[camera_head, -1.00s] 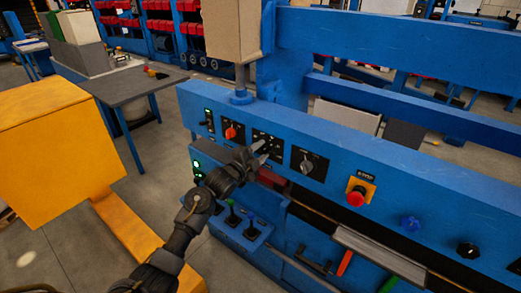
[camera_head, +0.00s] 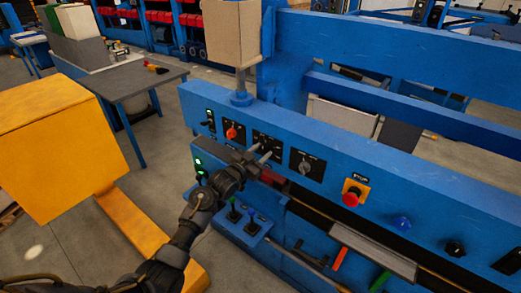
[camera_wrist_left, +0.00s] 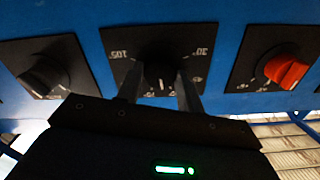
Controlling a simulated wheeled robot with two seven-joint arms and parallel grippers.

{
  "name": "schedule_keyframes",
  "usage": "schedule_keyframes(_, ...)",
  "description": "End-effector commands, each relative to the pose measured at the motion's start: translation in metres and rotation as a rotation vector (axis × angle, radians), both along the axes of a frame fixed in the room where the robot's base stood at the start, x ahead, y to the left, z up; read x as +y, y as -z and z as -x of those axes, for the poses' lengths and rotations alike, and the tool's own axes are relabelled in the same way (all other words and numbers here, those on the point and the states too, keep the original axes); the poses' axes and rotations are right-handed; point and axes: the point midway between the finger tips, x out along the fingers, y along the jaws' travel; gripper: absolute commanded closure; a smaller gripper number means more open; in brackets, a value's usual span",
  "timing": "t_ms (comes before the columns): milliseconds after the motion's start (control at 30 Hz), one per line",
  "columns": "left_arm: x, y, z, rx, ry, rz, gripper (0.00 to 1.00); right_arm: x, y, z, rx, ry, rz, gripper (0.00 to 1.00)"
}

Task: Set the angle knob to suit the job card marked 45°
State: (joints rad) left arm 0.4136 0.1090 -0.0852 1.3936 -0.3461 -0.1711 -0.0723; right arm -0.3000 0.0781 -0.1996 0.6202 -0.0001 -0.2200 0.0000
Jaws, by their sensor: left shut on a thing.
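The angle knob is a black knob on a dark plate (camera_head: 262,137) in the blue panel, with a scale showing 105 and 30 in the left wrist view. That close view shows the knob (camera_wrist_left: 160,76) with a pale pointer mark, between my left fingers. My left gripper (camera_head: 261,152) reaches the panel from the front left and is shut on the knob; its fingertips also show in the left wrist view (camera_wrist_left: 160,70). The fingers hide most of the knob in the head view. No card marked 45° can be made out. My right gripper is not in view.
A red-orange knob (camera_head: 231,133) and another black knob (camera_head: 305,166) flank the plate closely. A red stop button (camera_head: 351,198), a blue button (camera_head: 402,222) and a black knob (camera_head: 455,248) lie farther right. Small levers (camera_head: 234,214) stand below; a yellow cabinet (camera_head: 65,145) is at left.

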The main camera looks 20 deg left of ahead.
Motion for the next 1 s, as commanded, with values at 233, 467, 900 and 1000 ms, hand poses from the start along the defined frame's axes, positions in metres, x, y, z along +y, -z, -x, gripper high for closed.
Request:
schedule_keyframes(233, 0.0, -0.002, 0.0, 0.088, 0.0, 0.219, 0.86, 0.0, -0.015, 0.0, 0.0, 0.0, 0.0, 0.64)
schedule_keyframes(467, 0.0, -0.002, 0.0, 0.169, -0.002, 0.421, 0.86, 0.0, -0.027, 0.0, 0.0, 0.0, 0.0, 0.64)
schedule_keyframes(900, 0.0, -0.002, 0.0, 0.309, -0.001, 0.778, 0.86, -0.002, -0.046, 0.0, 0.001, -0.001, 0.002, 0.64)
schedule_keyframes(1000, 0.0, -0.001, 0.0, 0.334, -0.001, 0.839, 0.86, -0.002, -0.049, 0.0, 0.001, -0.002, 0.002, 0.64)
